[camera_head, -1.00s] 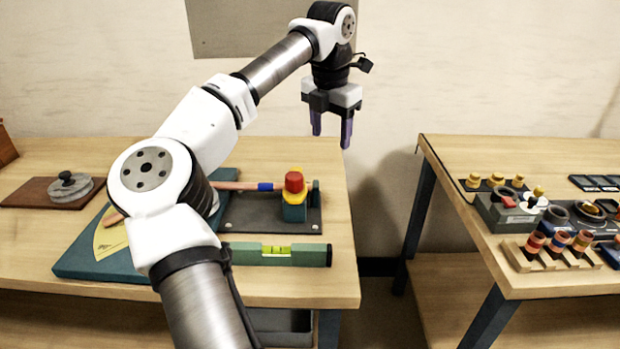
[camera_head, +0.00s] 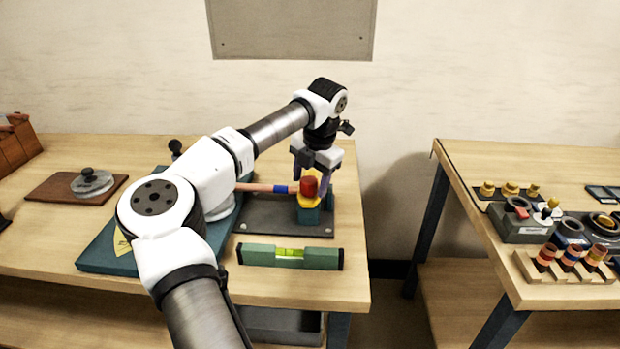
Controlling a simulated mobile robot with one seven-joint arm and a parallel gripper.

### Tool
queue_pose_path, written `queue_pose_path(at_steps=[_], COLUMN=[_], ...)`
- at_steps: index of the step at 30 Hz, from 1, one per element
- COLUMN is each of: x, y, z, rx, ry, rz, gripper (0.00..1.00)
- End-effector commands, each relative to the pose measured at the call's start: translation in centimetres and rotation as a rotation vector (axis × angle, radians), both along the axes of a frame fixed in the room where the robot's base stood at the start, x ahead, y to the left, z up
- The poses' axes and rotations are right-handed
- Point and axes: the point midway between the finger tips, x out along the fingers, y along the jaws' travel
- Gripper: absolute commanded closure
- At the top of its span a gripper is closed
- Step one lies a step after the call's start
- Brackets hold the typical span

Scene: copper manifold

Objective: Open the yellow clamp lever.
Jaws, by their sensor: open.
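The yellow clamp lever (camera_head: 311,201) sits on a teal block on a dark base plate, on the left bench. A red knob (camera_head: 310,187) stands on top of it. A copper tube (camera_head: 264,188) with a blue band runs into the clamp from the left. My gripper (camera_head: 310,176) is open and points down at the clamp. Its purple fingers show to the left and right of the red knob, at about its height. I cannot tell whether they touch it. Part of the tube is hidden by my arm.
A green spirit level (camera_head: 290,256) lies in front of the base plate (camera_head: 262,226). A teal board (camera_head: 105,252) lies to the left. A brown board (camera_head: 58,189) with a round weight is farther left. A second bench (camera_head: 560,290) with fittings stands right, across a gap.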

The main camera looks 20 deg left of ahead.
Motion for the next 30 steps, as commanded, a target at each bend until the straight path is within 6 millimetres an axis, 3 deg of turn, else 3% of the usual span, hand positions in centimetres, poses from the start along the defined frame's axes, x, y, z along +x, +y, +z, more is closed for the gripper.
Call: queue_pose_path(at_steps=[12,25,30], x=[0.05,0.04,0.04], y=[0.13,0.10,0.10], z=[-0.91,-0.88,-0.88], rx=[0.000,0.000,-0.001], ry=[-0.001,-0.001,0.000], rz=[0.000,-0.001,-0.004], gripper=[0.42,0.99,1.00])
